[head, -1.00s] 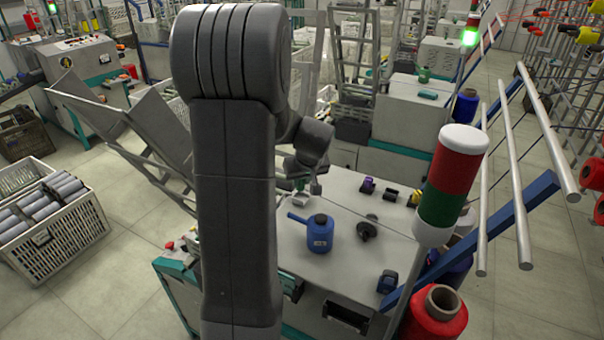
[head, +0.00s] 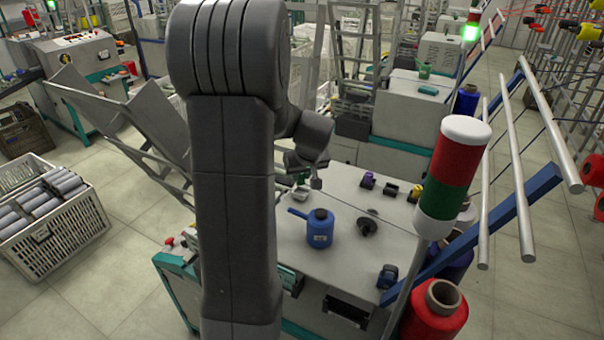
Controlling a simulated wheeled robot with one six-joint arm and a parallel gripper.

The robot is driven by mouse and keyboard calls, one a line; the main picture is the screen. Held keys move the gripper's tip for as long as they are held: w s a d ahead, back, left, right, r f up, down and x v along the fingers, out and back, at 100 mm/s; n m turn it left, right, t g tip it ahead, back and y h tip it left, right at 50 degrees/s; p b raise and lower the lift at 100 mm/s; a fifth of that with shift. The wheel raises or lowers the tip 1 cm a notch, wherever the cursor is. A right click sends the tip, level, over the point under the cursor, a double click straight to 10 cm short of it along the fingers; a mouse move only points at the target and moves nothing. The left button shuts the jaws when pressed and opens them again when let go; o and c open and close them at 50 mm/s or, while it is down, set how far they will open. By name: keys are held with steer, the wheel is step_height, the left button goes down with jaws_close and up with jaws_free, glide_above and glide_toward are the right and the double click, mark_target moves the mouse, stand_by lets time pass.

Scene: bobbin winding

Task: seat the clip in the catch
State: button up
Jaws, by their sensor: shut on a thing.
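My gripper (head: 306,178) is at the far left part of the grey machine top (head: 345,262), behind my arm, pointing down. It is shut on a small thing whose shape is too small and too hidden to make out. A small pale dish-like part (head: 300,191) is just below it; I cannot tell whether they touch. I cannot pick out the clip or the catch for certain. A small purple-and-black part (head: 367,181), a dark part (head: 391,189) and a yellow-and-black part (head: 415,193) stand in a row to the right of my gripper.
A blue oil can (head: 320,230) with its spout to the left stands in front of my gripper. A black spool-like part (head: 366,228) and a dark blue block (head: 388,276) are to its right. A red-green signal lamp (head: 452,175) rises at the right. Bare top lies between.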

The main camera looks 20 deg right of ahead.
mark_target(302, 184)
steer(key=shift+f+b, duration=1.75)
steer(key=shift+f, duration=0.1)
steer(key=o, duration=1)
steer(key=shift+r, duration=0.15)
steer(key=b+v, duration=0.1)
steer(key=v, duration=1.2)
steer(key=shift+s+r+b, duration=0.15)
steer(key=shift+r+b, duration=0.1)
steer(key=shift+b, duration=0.05)
